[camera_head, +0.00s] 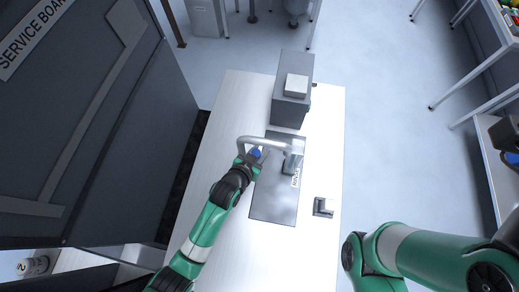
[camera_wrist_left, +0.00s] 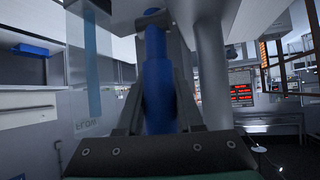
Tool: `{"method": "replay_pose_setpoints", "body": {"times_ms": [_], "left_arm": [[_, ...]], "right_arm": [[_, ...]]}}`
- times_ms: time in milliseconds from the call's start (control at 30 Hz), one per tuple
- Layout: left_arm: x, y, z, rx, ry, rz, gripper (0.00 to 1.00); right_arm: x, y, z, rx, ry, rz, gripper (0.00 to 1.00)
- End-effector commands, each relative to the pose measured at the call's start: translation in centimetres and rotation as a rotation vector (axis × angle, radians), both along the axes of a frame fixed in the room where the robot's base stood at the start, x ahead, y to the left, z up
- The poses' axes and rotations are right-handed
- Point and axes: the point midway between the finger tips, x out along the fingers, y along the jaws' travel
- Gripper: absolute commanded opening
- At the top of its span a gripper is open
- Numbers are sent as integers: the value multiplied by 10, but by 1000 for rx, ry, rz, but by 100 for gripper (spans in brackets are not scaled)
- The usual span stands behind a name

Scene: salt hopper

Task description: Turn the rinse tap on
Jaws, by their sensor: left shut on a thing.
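The tap is a grey pipe (camera_head: 262,139) that arches over a dark grey plate on the table, with a white label (camera_head: 296,178) beside its base that is too small to read surely. A blue handle (camera_head: 256,153) shows at my left gripper (camera_head: 253,159). In the left wrist view the blue handle (camera_wrist_left: 158,85) stands upright between the two dark fingers of my left gripper (camera_wrist_left: 160,95), which are shut on it. The grey pipe (camera_wrist_left: 212,70) rises just right of the fingers. I cannot see water at the spout. My right arm is at lower right; its gripper is out of view.
A tall grey box (camera_head: 292,102) with a white top piece stands behind the tap. A small grey block (camera_head: 324,207) sits on the white table (camera_head: 225,120) at right. A large dark service board (camera_head: 90,110) stands left of the table. The table's front part is clear.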

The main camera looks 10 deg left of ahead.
Motion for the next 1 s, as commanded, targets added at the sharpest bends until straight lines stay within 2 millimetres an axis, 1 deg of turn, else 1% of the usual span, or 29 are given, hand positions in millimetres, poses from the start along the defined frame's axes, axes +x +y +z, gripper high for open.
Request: {"method": "replay_pose_setpoints", "body": {"times_ms": [300, 333, 400, 500, 1000], "left_arm": [[1, 0, 1, 0, -1, 0, 0], [1, 0, 1, 0, -1, 0, 37], [1, 0, 1, 0, -1, 0, 50], [0, 0, 0, 0, 0, 0, 66], [0, 1, -1, 2, 1, 3, 66]], "right_arm": [[0, 0, 0, 0, 0, 0, 100], [0, 0, 0, 0, 0, 0, 100], [0, 0, 0, 0, 0, 0, 100], [0, 0, 0, 0, 0, 0, 100], [0, 0, 0, 0, 0, 0, 100]]}}
